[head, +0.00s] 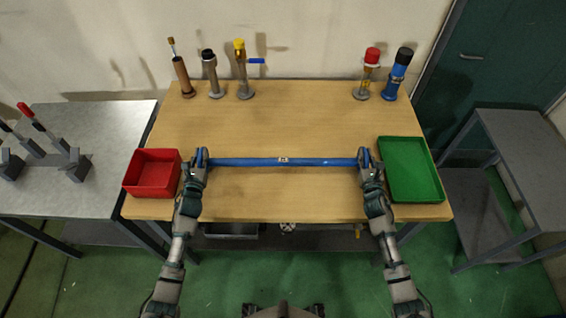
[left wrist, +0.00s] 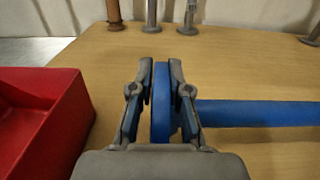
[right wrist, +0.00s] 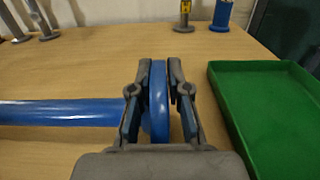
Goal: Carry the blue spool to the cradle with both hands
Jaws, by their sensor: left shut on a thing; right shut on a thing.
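The blue spool (head: 250,162) is a long blue bar with a round flange at each end. It spans the wooden table from left to right. My left gripper (head: 200,160) is shut on its left flange, which shows between the fingers in the left wrist view (left wrist: 162,100). My right gripper (head: 365,160) is shut on its right flange, seen between the fingers in the right wrist view (right wrist: 158,100). I cannot tell whether the spool touches the table. The cradle may be the grey stand (head: 72,163) on the left metal table; I cannot tell for sure.
A red bin (head: 152,188) stands just left of my left gripper. A green tray (head: 428,198) lies just right of my right gripper. Several upright pipe pieces, one a copper-coloured pipe (head: 182,76), stand along the table's back. The middle of the wooden table (head: 285,125) is clear.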

